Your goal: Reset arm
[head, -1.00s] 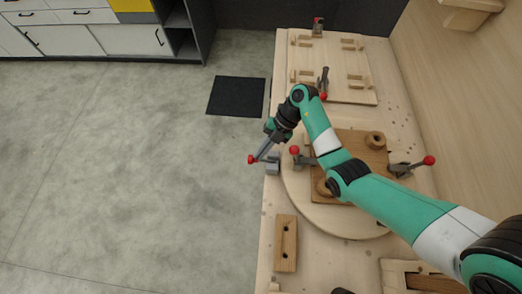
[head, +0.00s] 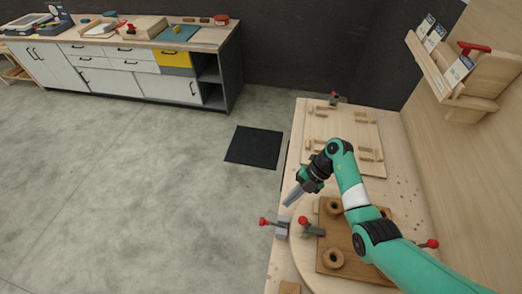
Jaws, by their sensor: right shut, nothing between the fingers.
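My right arm comes in from the lower right over the wooden workbench (head: 286,222). My right gripper (head: 290,199) is shut and empty, pointing down and left near the bench's left edge. It is apart from the red-tipped clamp (head: 277,227) on that edge and from the second red-knobbed clamp (head: 310,227) beside it. Below the arm lies a brown board (head: 328,246) with wooden rings (head: 333,258) on a round disc (head: 302,262); the arm hides part of both. My left gripper is not in view.
A light wooden fixture board (head: 345,122) with small blocks lies at the bench's far end. A rack with cards (head: 447,68) hangs on the right panel. A cabinet with a worktop (head: 150,70) stands at the back left. A black mat (head: 254,147) lies on open floor.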

